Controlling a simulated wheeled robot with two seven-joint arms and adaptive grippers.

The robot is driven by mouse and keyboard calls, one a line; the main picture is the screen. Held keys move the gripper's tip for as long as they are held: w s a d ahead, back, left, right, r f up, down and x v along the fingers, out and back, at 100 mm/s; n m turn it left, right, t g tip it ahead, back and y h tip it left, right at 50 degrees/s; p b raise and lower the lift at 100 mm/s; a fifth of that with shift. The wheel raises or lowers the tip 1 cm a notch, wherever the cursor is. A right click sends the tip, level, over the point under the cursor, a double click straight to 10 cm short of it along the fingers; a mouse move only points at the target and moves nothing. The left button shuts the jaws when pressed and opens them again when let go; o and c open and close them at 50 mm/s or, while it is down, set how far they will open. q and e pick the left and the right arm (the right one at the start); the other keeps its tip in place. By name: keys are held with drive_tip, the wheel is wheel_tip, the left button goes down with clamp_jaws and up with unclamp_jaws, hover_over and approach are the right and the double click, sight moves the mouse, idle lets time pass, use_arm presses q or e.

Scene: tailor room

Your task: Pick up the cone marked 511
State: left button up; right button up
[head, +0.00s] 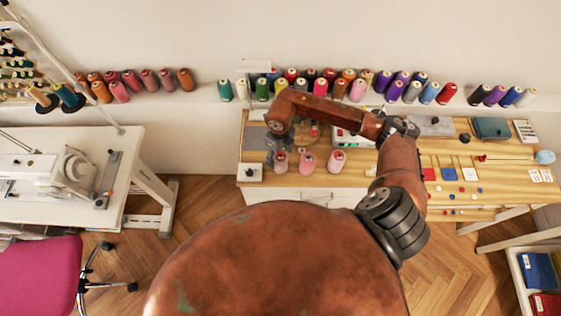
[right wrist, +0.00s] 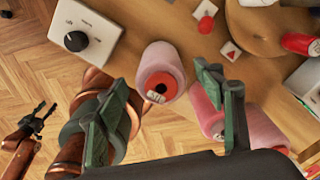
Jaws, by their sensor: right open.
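Three pink thread cones stand near the table's front edge in the head view: a left one (head: 281,162), a middle one (head: 307,163) and a right one (head: 337,161). The number 511 cannot be read on any of them. My right gripper (head: 276,146) is just above the left cone and partly hides it. In the right wrist view, the open right gripper (right wrist: 158,100) has one pink cone (right wrist: 160,72) ahead, between its fingers. Its small label is unreadable. Another pink cone (right wrist: 258,125) is partly behind the right finger. My left gripper (right wrist: 42,118) shows small at the left.
A white box with a black knob (right wrist: 87,38) sits beside the cones, at the table corner (head: 250,172) in the head view. A row of coloured spools (head: 320,86) lines the back. A sewing table (head: 60,185) and pink chair (head: 40,268) are at left.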

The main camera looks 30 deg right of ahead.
wheel_tip(320, 180, down, 5)
drive_tip(key=shift+s+d+f+p, duration=0.1)
drive_tip(key=shift+s+p, duration=0.05)
drive_tip(key=shift+p, duration=0.4)
drive_tip(key=shift+f, duration=0.3)
drive_tip(key=shift+c, duration=0.5)
drive_tip(key=c, duration=1.3)
